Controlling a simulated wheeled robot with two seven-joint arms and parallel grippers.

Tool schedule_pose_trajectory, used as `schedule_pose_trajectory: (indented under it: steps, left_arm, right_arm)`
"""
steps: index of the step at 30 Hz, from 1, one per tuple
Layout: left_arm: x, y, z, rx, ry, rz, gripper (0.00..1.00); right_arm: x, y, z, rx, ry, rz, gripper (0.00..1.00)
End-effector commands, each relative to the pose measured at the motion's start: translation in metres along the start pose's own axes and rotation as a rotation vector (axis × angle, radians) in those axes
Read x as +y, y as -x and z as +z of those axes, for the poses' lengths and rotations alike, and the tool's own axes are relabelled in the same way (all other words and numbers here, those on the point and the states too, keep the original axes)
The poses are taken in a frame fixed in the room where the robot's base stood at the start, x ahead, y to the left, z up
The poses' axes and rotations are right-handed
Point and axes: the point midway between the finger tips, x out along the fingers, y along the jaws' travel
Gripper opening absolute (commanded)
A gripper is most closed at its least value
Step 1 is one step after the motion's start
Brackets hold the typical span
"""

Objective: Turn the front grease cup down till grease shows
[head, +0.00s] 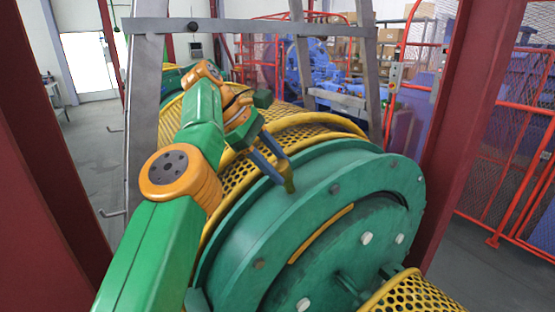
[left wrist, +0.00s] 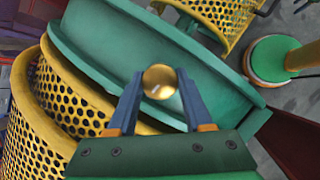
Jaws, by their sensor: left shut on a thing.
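The front grease cup (left wrist: 160,82) is a round, shiny brass cap on the rim of the green drum. In the left wrist view it sits between the blue fingertips of my left gripper (left wrist: 160,88). In the head view my left gripper (head: 286,176) reaches down over the top of the green drum (head: 330,170), and its fingers are shut on the cup. Only a small part of the cup shows there, at the fingertips. No grease can be made out around it. My right gripper is in neither view.
Yellow perforated guards (head: 300,137) lie behind the drum, and another (head: 415,293) is in front of it. A grey metal frame (head: 250,27) stands behind my arm. Dark red posts (head: 465,90) flank the machine. A red mesh fence (head: 510,150) is at the right.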

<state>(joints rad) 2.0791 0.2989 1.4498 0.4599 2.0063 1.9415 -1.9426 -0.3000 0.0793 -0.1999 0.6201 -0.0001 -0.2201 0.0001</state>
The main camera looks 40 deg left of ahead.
Motion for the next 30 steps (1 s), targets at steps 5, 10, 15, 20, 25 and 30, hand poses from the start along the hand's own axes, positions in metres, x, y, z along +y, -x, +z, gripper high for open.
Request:
schedule_pose_trajectory:
  steps: [5, 10, 15, 20, 25, 30]
  left_arm:
    - [0.0003, 0.0006, 0.0, 0.0, -0.025, -0.007, 0.0]
    - [0.0002, 0.0002, -0.0003, 0.0, -0.03, -0.009, 0.0]
    - [0.0002, 0.0002, -0.0003, 0.0, -0.03, -0.008, 0.0]
    - [0.0002, 0.0002, -0.0002, 0.0, -0.03, -0.008, 0.69]
    - [0.0002, 0.0001, -0.0001, 0.0, -0.03, -0.009, 0.81]
    - [0.0006, 0.0027, 0.0004, 0.0, -0.029, -0.008, 0.81]
  right_arm:
    - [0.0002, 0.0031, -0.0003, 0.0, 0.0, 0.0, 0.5]
    - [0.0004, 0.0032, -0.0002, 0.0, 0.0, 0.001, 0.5]
    - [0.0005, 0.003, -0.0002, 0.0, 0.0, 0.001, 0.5]
    - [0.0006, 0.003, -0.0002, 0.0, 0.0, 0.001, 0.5]
    - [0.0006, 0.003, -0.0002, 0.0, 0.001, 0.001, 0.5]
    - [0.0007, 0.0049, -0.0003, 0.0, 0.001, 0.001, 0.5]
